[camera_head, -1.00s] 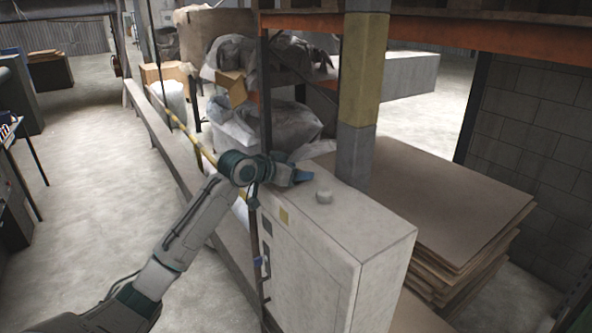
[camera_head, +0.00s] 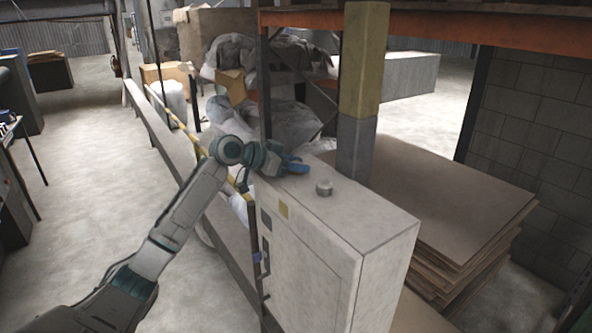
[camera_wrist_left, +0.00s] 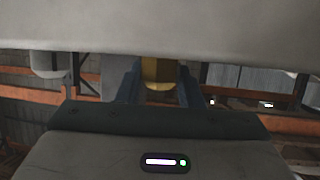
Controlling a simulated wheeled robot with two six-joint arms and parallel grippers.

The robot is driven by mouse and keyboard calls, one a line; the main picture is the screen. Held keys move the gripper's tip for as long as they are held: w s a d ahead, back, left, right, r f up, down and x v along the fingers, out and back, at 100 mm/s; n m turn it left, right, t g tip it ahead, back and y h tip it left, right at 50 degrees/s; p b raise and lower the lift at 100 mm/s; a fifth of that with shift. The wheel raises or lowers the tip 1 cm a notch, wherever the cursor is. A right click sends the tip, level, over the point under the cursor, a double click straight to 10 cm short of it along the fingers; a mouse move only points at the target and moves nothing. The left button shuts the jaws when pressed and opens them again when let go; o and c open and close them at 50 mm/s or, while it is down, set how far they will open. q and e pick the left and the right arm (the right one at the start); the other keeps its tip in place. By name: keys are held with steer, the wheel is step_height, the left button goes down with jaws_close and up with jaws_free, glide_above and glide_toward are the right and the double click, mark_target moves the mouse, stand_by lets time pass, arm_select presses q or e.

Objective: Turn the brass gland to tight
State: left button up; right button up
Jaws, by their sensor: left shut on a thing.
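The brass gland (camera_wrist_left: 157,72) shows in the left wrist view as a yellow-brown piece between two dark blue fingers. In the head view I cannot make it out; my gripper hides it. My left gripper (camera_head: 297,167) is at the far end of the grey cabinet's top, with its blue fingers pointing right. In the wrist view the left gripper (camera_wrist_left: 158,85) is shut on the gland, one finger on each side. How far the gland is turned I cannot tell. My right gripper is not in view.
The grey cabinet (camera_head: 345,212) has a small round grey knob (camera_head: 323,188) on top, near the gripper. A yellow and grey post (camera_head: 361,95) stands close behind. Stacked brown boards (camera_head: 450,195) lie to the right. Wrapped bags (camera_head: 265,125) fill the rack behind.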

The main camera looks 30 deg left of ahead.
arm_select(q)
steer(key=m+g+h+b, duration=0.3)
steer(key=m+h, duration=0.1)
steer(key=shift+w+m+g, duration=0.1)
steer(key=shift+m+g, duration=0.2)
steer(key=m+g+h+b, duration=0.1)
steer(key=m+g, duration=0.1)
steer(key=shift+m+g+h, duration=0.3)
steer(key=shift+m+g+h+b, duration=0.4)
steer(key=shift+m+g+b, duration=0.3)
steer(key=shift+m+g, duration=0.8)
steer(key=shift+g, duration=0.3)
steer(key=o, duration=1)
steer(key=shift+c, duration=0.2)
